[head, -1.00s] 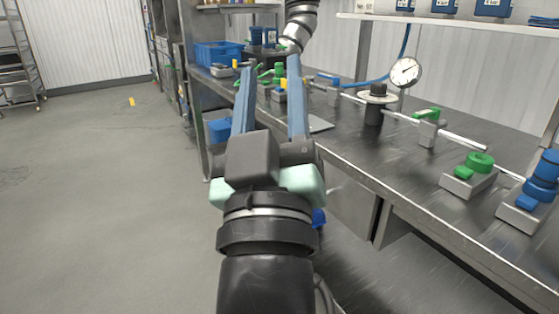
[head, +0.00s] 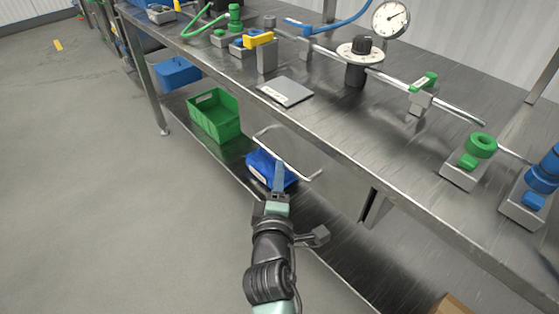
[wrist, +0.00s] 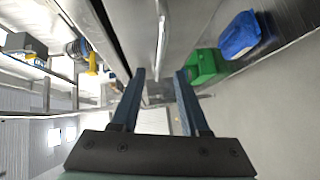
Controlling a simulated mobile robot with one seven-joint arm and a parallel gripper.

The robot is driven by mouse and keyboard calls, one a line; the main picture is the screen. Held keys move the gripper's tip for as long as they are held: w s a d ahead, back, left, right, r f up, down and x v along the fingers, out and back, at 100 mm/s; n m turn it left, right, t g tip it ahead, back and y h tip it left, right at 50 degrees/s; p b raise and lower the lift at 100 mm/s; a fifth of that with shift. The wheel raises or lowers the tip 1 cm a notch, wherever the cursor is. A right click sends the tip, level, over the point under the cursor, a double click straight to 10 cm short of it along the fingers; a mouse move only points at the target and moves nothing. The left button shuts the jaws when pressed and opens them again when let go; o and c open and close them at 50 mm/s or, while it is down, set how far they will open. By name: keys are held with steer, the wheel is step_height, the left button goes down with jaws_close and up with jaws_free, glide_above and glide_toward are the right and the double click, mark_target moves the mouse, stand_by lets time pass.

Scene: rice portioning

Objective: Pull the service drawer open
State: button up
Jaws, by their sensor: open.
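The service drawer (head: 338,178) is a grey metal front under the bench top and looks shut. Its long bar handle (head: 298,166) stands out from the front, with bent ends. My gripper (head: 279,164) is low in front of the bench, its blue fingers pointing at the handle. In the wrist view the two fingers of my gripper (wrist: 160,72) are apart and empty. The handle (wrist: 162,35) shows there as a pale bar, lined up with the gap between the fingertips. I cannot tell whether the tips have passed around it.
A green bin (head: 213,118) and a blue bin (head: 258,165) stand on the lower shelf; my gripper partly covers the blue one. The bench top (head: 330,125) overhangs the drawer and carries valves, a dial and a gauge (head: 390,18).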

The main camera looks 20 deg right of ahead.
mark_target(280, 158)
steer(key=b+x, duration=0.1)
steer(key=x, duration=0.5)
steer(key=shift+w+d+b, duration=0.15)
steer(key=shift+w+b, duration=0.2)
jaws_close()
stand_by(1.1)
